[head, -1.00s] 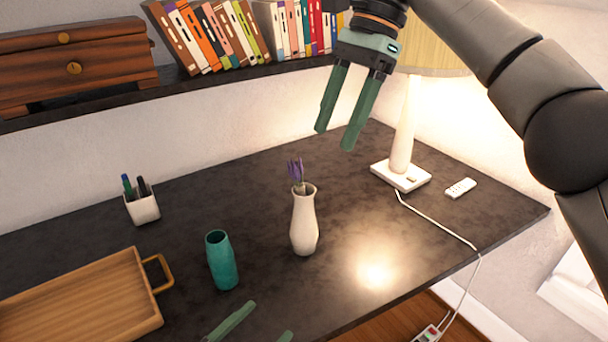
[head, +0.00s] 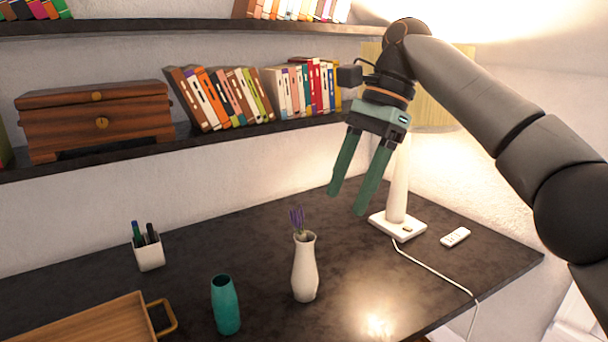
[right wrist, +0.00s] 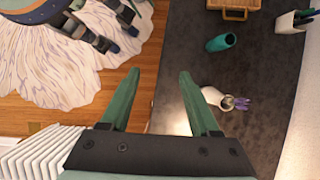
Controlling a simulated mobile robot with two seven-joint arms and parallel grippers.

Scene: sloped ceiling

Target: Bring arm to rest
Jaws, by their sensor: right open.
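My right gripper (head: 346,201) is open and empty in the head view. It hangs above the dark desk (head: 240,245), in front of the lamp and to the upper right of the white vase. In the right wrist view its two green fingers (right wrist: 155,100) are spread apart with nothing between them. My left gripper does not show in the head view now.
On the desk stand a white vase (head: 305,270) with purple flowers, a teal vase (head: 226,305), a pen cup (head: 149,255), a wooden tray (head: 95,322), a lamp (head: 398,185) and a remote (head: 455,237). A shelf (head: 90,162) holds books (head: 225,97) and a wooden chest (head: 98,122).

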